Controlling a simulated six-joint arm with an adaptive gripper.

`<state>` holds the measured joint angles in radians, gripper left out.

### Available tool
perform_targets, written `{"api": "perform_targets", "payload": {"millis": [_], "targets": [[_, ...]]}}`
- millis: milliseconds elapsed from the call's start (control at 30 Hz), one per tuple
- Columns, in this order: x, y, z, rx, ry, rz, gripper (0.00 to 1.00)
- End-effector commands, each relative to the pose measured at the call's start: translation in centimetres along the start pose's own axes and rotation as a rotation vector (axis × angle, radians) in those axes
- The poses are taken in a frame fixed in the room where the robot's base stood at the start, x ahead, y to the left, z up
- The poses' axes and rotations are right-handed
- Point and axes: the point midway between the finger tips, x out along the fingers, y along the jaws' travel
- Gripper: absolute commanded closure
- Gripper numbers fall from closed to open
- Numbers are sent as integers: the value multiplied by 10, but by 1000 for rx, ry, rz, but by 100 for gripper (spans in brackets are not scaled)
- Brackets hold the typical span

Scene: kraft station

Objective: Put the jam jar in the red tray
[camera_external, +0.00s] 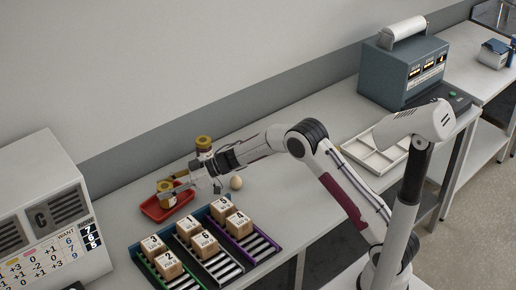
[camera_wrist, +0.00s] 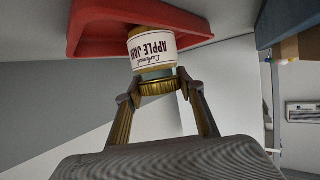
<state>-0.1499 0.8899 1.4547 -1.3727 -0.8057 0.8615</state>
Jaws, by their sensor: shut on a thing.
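The tray's red wall (camera_wrist: 88,28) also shows beside the jar in the wrist view. I cannot tell whether the jar's base touches the tray floor.
A brown-capped object, perhaps another jar (camera_external: 203,143), shows behind my wrist. An egg-like ball (camera_external: 236,182) lies to the right. Numbered boxes (camera_external: 188,227) sit on coloured racks in front. A white divided tray (camera_external: 372,152) and a blue-grey machine (camera_external: 402,75) stand further right.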

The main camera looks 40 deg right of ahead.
Motion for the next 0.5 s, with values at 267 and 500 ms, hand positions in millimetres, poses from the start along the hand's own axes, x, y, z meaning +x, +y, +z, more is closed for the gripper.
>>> {"api": "perform_targets", "payload": {"millis": [267, 500], "targets": [[1, 0, 2, 0, 0, 0, 45], [1, 0, 2, 0, 0, 0, 45]]}}
